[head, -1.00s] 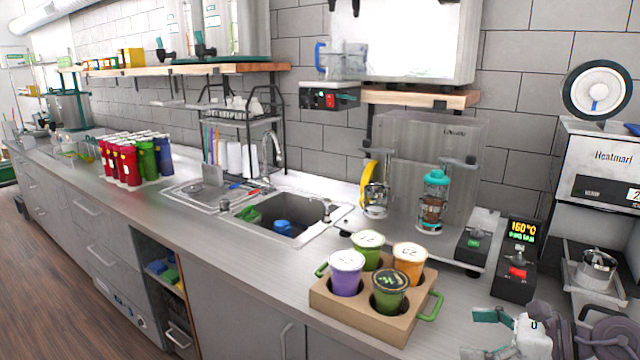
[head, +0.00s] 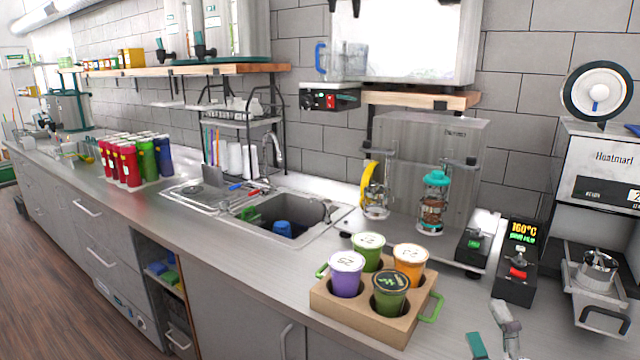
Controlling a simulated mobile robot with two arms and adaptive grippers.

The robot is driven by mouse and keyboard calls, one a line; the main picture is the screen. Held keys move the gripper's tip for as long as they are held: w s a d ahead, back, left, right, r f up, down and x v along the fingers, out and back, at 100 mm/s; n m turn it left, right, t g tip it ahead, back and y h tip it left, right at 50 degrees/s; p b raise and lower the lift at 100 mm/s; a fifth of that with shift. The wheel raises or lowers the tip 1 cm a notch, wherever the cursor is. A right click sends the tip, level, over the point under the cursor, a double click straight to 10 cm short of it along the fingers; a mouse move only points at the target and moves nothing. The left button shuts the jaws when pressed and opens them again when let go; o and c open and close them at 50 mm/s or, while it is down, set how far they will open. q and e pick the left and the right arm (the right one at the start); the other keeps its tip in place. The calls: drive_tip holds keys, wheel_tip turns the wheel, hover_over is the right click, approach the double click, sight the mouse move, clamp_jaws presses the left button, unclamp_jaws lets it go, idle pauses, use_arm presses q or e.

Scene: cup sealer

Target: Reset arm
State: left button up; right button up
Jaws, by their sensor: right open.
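My right gripper (head: 486,321) is at the bottom right edge of the head view, mostly cut off by the frame. Its teal-tipped finger and grey finger stand apart, with nothing seen between them. It is to the right of the cardboard cup carrier (head: 358,325) and apart from it. The carrier stands on the counter and holds a purple cup (head: 346,282), an orange cup (head: 409,270), a green cup (head: 367,256) and a dark-lidded green cup (head: 389,300). All of them have lids. My left gripper is out of view.
The sealer (head: 606,170) stands at the right, beside a black controller reading 160°C (head: 516,262). A sink (head: 290,215) and red, green and blue bottles (head: 127,165) are to the left. Counter between carrier and controller is clear.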

drive_tip(key=s+f+m+g+h, duration=0.3)
drive_tip(key=s+f+m+g, duration=0.2)
drive_tip(key=f+m, duration=0.3)
drive_tip(key=s+f+m+g+h, duration=0.2)
drive_tip(key=s+f+m+g, duration=0.35)
drive_tip(key=f, duration=0.45)
drive_tip(key=s+a+f+m+g+y, duration=0.2)
drive_tip(key=s+a+f+g, duration=0.2)
drive_tip(key=s, duration=0.4)
drive_tip(key=s+a+f+m+g+y, duration=0.1)
drive_tip(key=s+a+f+m+g, duration=0.2)
drive_tip(key=s, duration=0.5)
wheel_tip(320, 180, down, 26)
drive_tip(key=n+g, duration=0.2)
drive_tip(key=s+d+f, duration=0.3)
drive_tip(key=s+f, duration=1.4)
drive_tip(key=shift+s+f+g, duration=0.35)
drive_tip(key=shift+s+g, duration=0.05)
drive_tip(key=shift+g, duration=0.05)
